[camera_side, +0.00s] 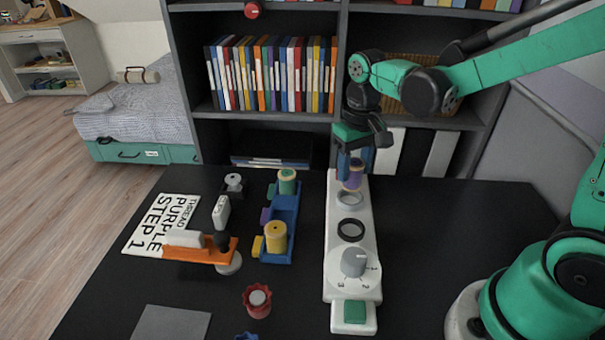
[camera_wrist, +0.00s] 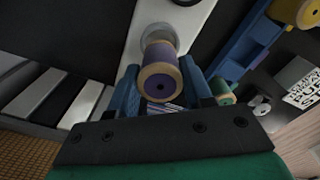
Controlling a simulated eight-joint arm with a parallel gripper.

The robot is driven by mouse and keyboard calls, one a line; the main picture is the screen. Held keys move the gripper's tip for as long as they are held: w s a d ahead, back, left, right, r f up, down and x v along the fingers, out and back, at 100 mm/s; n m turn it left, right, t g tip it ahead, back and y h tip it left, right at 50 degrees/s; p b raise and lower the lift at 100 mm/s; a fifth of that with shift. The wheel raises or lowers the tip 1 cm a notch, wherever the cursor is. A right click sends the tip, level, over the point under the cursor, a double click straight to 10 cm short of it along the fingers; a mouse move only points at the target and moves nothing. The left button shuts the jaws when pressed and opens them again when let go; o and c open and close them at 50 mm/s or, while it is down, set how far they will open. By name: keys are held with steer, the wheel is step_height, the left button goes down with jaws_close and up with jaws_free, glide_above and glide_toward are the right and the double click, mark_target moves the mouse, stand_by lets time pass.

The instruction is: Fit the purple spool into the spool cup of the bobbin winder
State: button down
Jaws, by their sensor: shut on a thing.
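The purple spool (camera_side: 354,178) has pale wooden ends. My gripper (camera_side: 355,163) has its blue fingers shut on it, and it also shows between the fingers in the wrist view (camera_wrist: 161,80). The spool is held about upright over the far end of the white bobbin winder (camera_side: 338,262). A light grey ring-shaped cup (camera_side: 350,198) is on the winder near the spool; it shows just beyond the spool in the wrist view (camera_wrist: 157,34). A dark ring (camera_side: 351,231) lies closer to the camera. The spool appears above the grey cup, apart from it; the exact gap is unclear.
A blue rack (camera_side: 285,222) holds a green spool (camera_side: 287,182) and a yellow spool (camera_side: 276,237) left of the winder. A grey dial (camera_side: 354,262) and green button (camera_side: 354,312) are on its near end. An orange stand (camera_side: 205,254) and a step card (camera_side: 160,222) lie further left.

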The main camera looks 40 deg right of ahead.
mark_target(352, 184)
steer(key=shift+f, duration=1.95)
steer(key=shift+f, duration=0.15)
steer(key=shift+c, duration=1.8)
jaws_free()
